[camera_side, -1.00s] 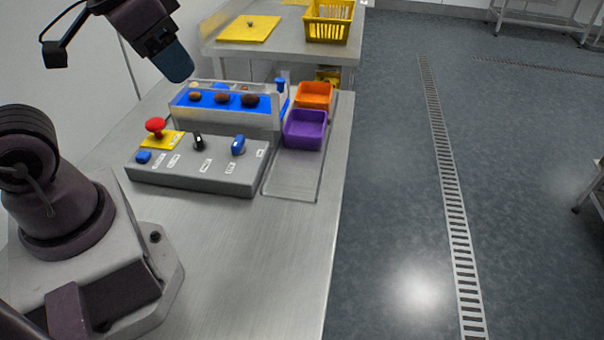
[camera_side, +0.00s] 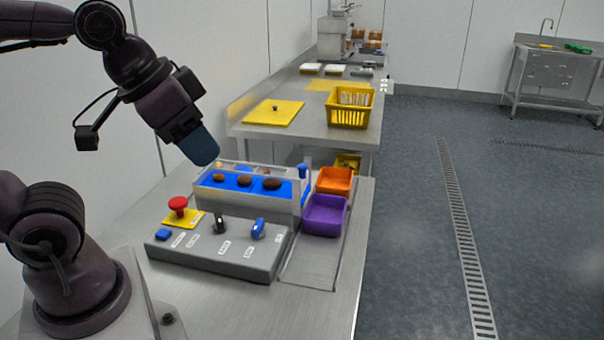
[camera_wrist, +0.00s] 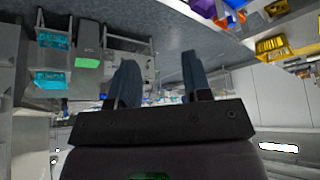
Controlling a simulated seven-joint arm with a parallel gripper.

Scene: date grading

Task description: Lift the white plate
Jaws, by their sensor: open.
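I cannot make out a white plate for certain in either view. Two small white flat items (camera_side: 323,69) lie on the far bench in the side view, too small to tell what they are. My gripper (camera_side: 205,152) is above the left back of the blue-topped grading unit (camera_side: 250,203), pointing down and to the right. In the wrist view my gripper (camera_wrist: 160,78) shows two dark blue fingers spread apart, with nothing between them.
The unit's blue belt carries several brown dates (camera_side: 245,181). A control panel (camera_side: 215,248) with a red button stands in front. Purple (camera_side: 325,215) and orange (camera_side: 334,181) bins stand to the right. A yellow basket (camera_side: 350,108) and yellow board (camera_side: 273,113) are behind.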

